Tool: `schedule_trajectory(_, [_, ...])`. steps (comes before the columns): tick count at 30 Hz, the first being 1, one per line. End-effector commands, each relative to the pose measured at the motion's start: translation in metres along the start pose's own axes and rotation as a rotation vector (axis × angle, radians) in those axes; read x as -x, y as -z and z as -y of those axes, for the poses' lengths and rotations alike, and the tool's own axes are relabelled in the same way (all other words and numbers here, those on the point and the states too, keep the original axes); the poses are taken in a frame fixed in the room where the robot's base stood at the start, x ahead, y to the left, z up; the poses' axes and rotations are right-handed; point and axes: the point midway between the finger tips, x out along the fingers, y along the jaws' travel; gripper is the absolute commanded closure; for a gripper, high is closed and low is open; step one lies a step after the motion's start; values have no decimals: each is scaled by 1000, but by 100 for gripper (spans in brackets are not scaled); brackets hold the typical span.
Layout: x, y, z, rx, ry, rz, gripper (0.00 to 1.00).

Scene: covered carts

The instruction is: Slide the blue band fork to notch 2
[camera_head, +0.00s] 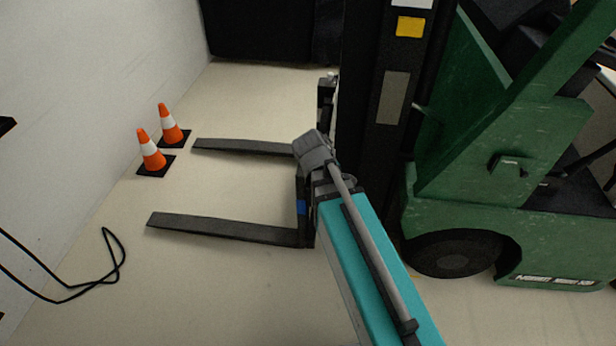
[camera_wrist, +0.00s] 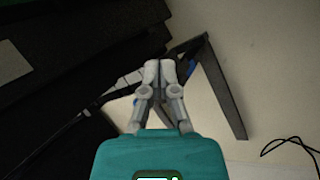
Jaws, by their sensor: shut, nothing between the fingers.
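The blue band fork (camera_head: 225,228) is the nearer of two dark forks on the forklift. Its blue band (camera_head: 301,207) is on its upright shank, beside my teal arm. In the wrist view the fork (camera_wrist: 222,92) runs down to the right from its shank, with a bit of blue near the bend. My gripper (camera_wrist: 159,66) is shut and empty, with its fingertips just left of the blue patch in that picture. I cannot tell whether they touch the fork. In the head view my arm hides the fingers and part of the carriage. No notch marks can be made out.
The other fork (camera_head: 245,147) lies farther back. The green forklift body (camera_head: 500,150) and dark mast (camera_head: 365,120) stand to the right. Two orange cones (camera_head: 150,152) stand near the left wall. A black cable (camera_head: 115,262) lies on the floor. The floor between the forks is clear.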

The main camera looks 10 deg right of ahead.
Motion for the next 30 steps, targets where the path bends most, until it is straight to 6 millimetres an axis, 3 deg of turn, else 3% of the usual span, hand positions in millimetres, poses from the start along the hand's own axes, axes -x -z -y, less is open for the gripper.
schedule_trajectory(1, [-14, 8, 6, 42, -30, 4, 100])
schedule_trajectory(9, [-42, 36, 12, 284, -199, 44, 100])
schedule_trajectory(30, [-84, 119, 44, 889, -625, 265, 100])
